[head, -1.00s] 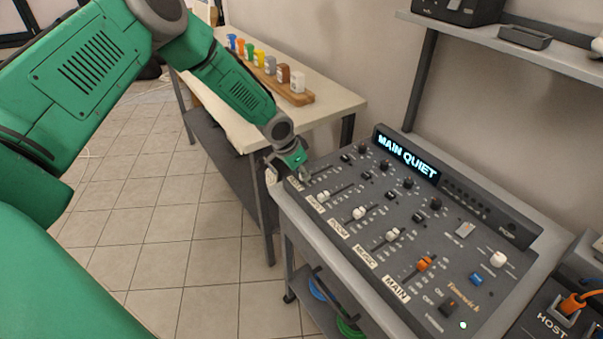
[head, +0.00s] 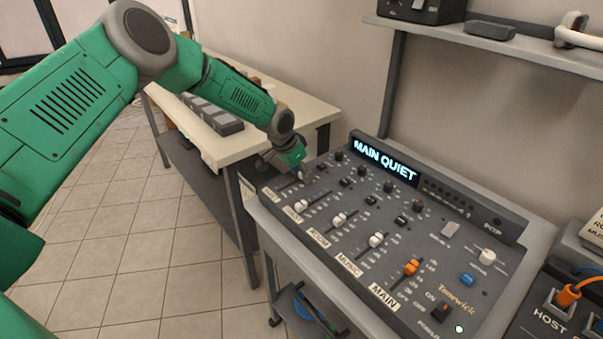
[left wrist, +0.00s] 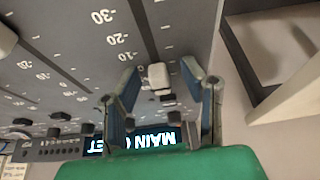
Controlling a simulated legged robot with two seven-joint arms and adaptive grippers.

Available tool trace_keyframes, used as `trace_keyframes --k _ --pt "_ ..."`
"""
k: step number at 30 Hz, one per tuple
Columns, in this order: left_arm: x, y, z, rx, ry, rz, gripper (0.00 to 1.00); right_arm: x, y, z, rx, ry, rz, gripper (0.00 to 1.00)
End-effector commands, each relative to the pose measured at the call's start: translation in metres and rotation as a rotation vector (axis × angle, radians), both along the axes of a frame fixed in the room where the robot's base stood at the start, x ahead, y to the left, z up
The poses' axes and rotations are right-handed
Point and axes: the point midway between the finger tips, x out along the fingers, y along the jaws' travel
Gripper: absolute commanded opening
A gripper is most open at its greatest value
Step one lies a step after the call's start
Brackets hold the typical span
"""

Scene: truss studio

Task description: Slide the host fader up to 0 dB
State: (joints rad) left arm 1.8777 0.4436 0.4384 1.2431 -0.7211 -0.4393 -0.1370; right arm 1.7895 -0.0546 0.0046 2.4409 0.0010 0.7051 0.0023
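The dark grey mixer (head: 335,190) has several fader channels, with a display reading MAIN QUIET. The leftmost channel lies under my left gripper (head: 298,170) in the head view; its label is too small to read, and I take it as the host fader. Its white fader cap (left wrist: 158,76) shows clearly in the left wrist view. It sits between the two spread fingers of my left gripper (left wrist: 165,92), with visible gaps to both. The cap is past the -10 mark, further along from -20 and -30; the 0 dB mark is not readable. My right gripper is out of view.
Beside it are the GUEST fader (head: 301,205), two more white faders (head: 340,218) and the orange MAIN fader (head: 411,267). Knobs stand behind the faders. A table (head: 215,147) with a grey object is on the left, and a shelf (head: 480,48) hangs above.

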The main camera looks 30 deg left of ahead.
Motion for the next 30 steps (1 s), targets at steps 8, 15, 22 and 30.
trace_keyframes --k 8,15,22,30 --pt "0.0 -0.001 0.004 -0.002 -0.006 -0.001 0.36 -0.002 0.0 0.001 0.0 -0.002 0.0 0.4" --pt "-0.01 0.003 0.035 -0.002 -0.008 -0.001 0.36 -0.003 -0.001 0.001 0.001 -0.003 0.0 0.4" --pt "-0.027 0.013 0.08 -0.004 -0.007 0.001 0.36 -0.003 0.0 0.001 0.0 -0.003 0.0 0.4" --pt "-0.039 0.019 0.108 -0.004 -0.002 0.0 0.36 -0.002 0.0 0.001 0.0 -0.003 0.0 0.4"
